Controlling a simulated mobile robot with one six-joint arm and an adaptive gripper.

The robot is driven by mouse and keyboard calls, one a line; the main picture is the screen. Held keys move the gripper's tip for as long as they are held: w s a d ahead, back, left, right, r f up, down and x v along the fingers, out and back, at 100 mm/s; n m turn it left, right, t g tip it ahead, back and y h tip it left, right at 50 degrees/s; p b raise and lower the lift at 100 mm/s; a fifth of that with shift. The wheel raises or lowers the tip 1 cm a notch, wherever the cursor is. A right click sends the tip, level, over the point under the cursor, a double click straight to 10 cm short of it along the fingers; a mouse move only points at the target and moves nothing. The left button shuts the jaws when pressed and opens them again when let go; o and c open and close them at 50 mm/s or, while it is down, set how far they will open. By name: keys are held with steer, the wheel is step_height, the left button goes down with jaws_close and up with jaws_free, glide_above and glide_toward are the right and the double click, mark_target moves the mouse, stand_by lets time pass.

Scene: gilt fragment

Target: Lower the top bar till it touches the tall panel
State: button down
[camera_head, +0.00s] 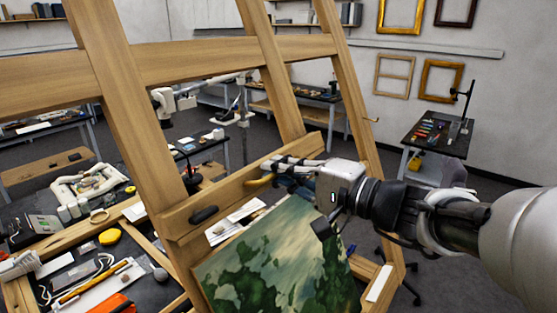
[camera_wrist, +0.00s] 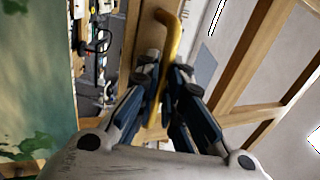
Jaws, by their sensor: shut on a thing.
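The top bar (camera_head: 230,195) is a wooden crosspiece on the big easel, with a black knob (camera_head: 204,215) near its left end. The tall panel (camera_head: 285,262) is a green landscape painting below it. A gap shows between the bar and the panel's top edge. My gripper (camera_head: 268,176) is at the bar's front, shut on a curved brass handle (camera_head: 257,183). In the wrist view, the handle (camera_wrist: 172,45) sits between my blue fingers (camera_wrist: 160,95). The wooden bar (camera_wrist: 143,30) runs behind it, and the panel (camera_wrist: 35,75) is at the left, apart from the bar.
The easel's slanted posts (camera_head: 130,120) and upper crosspiece (camera_head: 215,60) stand around the bar. A cluttered bench (camera_head: 100,260) lies at the lower left. A dark table (camera_head: 437,135) with tools stands behind at the right.

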step_height(320, 180, down, 6)
steer(key=s+d+b, duration=0.1)
steer(key=d+b, duration=0.1)
steer(key=b, duration=0.4)
steer(key=shift+s+r, duration=0.15)
steer(key=shift+s, duration=0.1)
steer(key=c, duration=1.7)
jaws_free()
steer(key=shift+r, duration=0.1)
steer(key=v, duration=0.7)
steer(key=shift+s+d, duration=0.2)
